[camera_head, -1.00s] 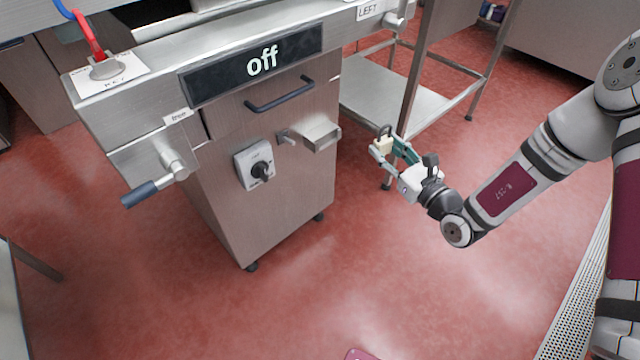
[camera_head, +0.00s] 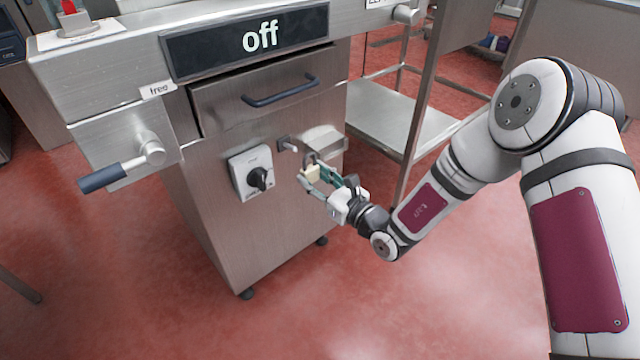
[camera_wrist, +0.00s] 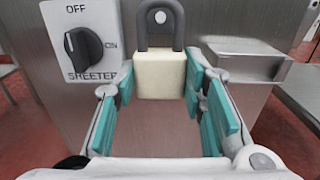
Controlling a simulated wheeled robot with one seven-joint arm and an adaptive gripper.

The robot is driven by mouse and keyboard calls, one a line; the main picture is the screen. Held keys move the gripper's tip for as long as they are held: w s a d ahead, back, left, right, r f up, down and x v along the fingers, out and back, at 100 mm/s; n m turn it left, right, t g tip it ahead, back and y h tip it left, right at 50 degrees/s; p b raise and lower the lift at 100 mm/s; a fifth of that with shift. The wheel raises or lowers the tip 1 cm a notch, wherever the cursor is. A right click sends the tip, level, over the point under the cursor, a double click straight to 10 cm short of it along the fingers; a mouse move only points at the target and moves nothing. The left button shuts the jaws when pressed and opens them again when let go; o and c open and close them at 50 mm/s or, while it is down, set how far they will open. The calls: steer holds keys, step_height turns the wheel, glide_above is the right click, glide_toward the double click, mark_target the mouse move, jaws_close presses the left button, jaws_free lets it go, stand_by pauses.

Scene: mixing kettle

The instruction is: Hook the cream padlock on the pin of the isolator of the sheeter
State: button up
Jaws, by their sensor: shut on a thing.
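The cream padlock (camera_wrist: 160,75) is held upright between the fingertips of my gripper (camera_wrist: 162,88), its dark shackle pointing up. It also shows in the head view (camera_head: 311,173), in front of the sheeter's steel cabinet. The isolator (camera_head: 252,173) is a pale plate with a black knob; in the wrist view the isolator (camera_wrist: 85,45) reads OFF, ON and SHEETER, and the knob's mark is near OFF. A small bracket with a pin (camera_head: 287,144) is right of the isolator, up and left of the padlock. In the wrist view a round pin end (camera_wrist: 160,17) shows within the shackle's outline; whether they touch is unclear.
A steel box-like ledge (camera_head: 324,139) projects from the cabinet just right of the bracket, close to my gripper. A drawer handle (camera_head: 281,90) is above. A crank with a dark grip (camera_head: 102,178) juts out at left. Red floor in front is clear.

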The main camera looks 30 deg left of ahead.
steer(key=shift+b+x, duration=0.35)
steer(key=shift+x, duration=1.45)
steer(key=shift+w+a, duration=0.2)
steer(key=shift+a, duration=0.2)
steer(key=shift+x, duration=1.5)
steer(key=shift+w+a+f+b, duration=0.1)
steer(key=shift+a+f+b, duration=0.15)
steer(key=shift+f+b, duration=0.4)
steer(key=o, duration=1.2)
steer(key=shift+o, duration=0.5)
steer(key=o, duration=0.4)
